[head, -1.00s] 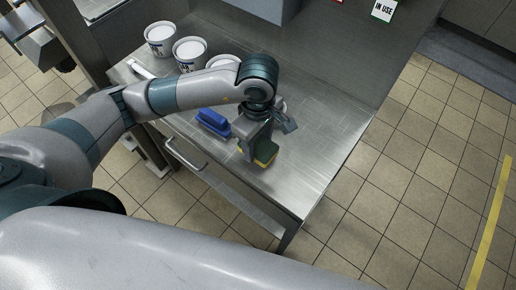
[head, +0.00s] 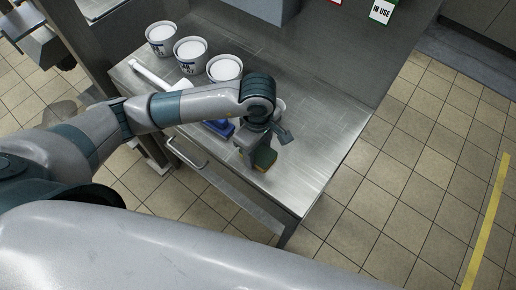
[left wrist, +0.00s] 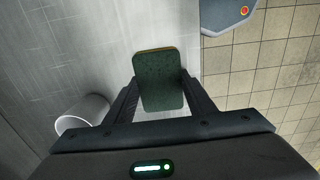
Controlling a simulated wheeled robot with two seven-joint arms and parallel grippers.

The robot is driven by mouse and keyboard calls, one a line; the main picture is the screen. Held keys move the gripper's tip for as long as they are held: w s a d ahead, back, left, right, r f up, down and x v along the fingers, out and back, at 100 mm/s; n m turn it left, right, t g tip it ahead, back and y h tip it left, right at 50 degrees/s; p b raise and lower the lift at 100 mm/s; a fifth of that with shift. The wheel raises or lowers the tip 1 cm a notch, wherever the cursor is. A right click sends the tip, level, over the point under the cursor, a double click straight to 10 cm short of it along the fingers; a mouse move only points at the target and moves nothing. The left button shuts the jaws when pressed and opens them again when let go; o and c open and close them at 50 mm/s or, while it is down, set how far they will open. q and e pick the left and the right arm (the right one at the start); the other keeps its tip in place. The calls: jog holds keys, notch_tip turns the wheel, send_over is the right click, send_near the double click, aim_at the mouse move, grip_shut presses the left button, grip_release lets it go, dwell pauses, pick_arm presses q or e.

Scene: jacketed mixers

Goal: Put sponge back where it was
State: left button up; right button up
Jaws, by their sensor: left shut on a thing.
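The sponge (head: 265,159) has a dark green side and a thin yellow layer. It is at the front right part of the steel table (head: 315,165). My left gripper (head: 256,150) is shut on it. In the left wrist view the sponge (left wrist: 160,82) sits between the two fingers, green face toward the camera, with a yellow-orange edge at its far end. I cannot tell whether it touches the table top. My right gripper is not in view.
A blue brush (head: 219,127) lies left of my left gripper, partly hidden by my arm. White tubs (head: 190,53) stand along the back of the table, with a white-handled tool (head: 150,75) beside them. The table's right side is clear; a drawer handle (head: 187,155) sticks out in front.

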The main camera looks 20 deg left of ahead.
aim_at(258, 151)
pick_arm(q)
jog(key=o, duration=1)
jog(key=shift+r, duration=0.1)
jog(key=shift+r, duration=0.1)
notch_tip(258, 151, up, 12)
jog(key=b, duration=0.3)
jog(key=shift+b, duration=0.3)
